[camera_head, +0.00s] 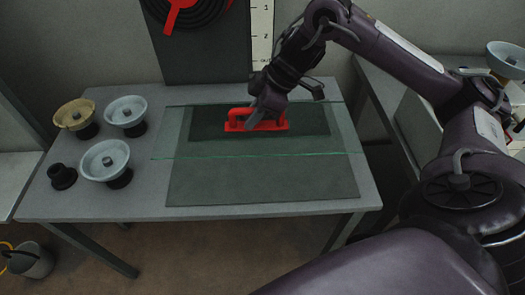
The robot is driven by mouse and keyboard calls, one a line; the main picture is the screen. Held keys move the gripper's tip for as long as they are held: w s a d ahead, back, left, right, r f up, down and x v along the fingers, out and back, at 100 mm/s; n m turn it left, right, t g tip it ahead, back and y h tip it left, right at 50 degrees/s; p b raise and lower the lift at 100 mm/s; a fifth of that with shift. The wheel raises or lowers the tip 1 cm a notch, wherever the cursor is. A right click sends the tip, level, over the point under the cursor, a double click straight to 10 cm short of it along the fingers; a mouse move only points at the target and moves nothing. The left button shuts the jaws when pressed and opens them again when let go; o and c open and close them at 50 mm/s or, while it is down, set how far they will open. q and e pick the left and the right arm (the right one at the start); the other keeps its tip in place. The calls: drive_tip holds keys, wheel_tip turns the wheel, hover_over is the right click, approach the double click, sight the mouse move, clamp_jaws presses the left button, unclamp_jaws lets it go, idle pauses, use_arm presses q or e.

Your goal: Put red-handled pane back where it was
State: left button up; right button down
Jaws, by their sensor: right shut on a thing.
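The red-handled pane (210,153) is a clear sheet with greenish edges and lies flat, at or just above the dark mat on the table; I cannot tell whether it touches. A dark grey mat (262,190) shows in front of the pane, and a darker rectangle shows through the glass. My left gripper is not in view.
A yellow-rimmed bowl-shaped piece (74,113), two pale ones (125,110) (105,160) and a small black base (62,177) stand on the table's left. A dark board with a red pointer (180,14) and a scale (261,40) rise behind. A bucket (30,258) is on the floor.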

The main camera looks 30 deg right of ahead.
drive_tip(key=shift+s+d+r, duration=0.1)
drive_tip(key=shift+d+r, duration=0.25)
drive_tip(key=shift+r, duration=0.25)
drive_tip(key=shift+d, duration=0.1)
wheel_tip(320, 180, down, 15)
drive_tip(key=b, duration=0.4)
drive_tip(key=shift+r+b, duration=0.1)
drive_tip(key=shift+b, duration=0.2)
drive_tip(key=shift+f, duration=2.4)
drive_tip(key=c, duration=1.7)
unclamp_jaws()
drive_tip(key=shift+s+f, duration=0.15)
drive_tip(key=o, duration=0.3)
